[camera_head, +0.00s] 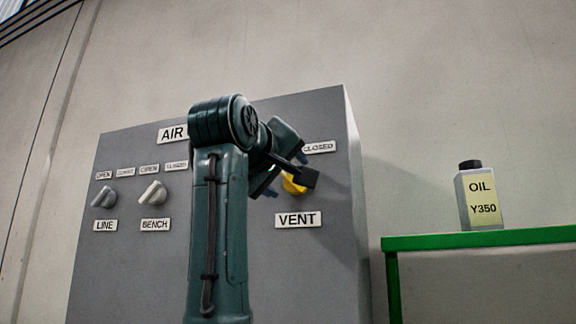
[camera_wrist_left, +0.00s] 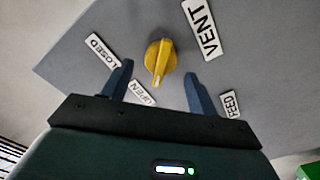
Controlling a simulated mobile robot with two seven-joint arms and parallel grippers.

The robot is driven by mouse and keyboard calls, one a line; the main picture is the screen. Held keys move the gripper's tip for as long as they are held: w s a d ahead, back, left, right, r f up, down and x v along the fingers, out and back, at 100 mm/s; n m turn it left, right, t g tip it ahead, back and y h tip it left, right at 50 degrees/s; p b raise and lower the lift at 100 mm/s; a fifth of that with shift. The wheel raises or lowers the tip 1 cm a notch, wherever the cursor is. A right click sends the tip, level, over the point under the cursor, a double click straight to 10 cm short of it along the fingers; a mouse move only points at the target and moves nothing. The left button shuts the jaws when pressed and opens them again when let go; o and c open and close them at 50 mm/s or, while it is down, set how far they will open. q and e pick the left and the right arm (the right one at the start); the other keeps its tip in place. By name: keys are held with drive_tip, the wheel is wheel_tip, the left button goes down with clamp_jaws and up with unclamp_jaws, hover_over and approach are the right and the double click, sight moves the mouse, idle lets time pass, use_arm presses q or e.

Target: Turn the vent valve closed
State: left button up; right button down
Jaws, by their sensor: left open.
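The vent valve is a yellow knob (camera_head: 293,186) on the grey panel, above the VENT label (camera_head: 298,220). In the head view my left gripper (camera_head: 288,175) is in front of it and partly hides it. In the left wrist view the yellow knob (camera_wrist_left: 159,57) shows whole, with a white pointer end nearest the OPEN label (camera_wrist_left: 141,93). The CLOSED label (camera_wrist_left: 103,52) lies to the left of the knob there. My left gripper (camera_wrist_left: 159,76) is open, its two blue fingers either side of the knob with gaps; contact is not visible. My right gripper is not in view.
An oil bottle (camera_head: 480,199) stands on a green-edged table (camera_head: 470,239) at right.

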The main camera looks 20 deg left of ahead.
use_arm(q)
drive_tip(key=shift+w, duration=1.1)
drive_tip(key=c, duration=1)
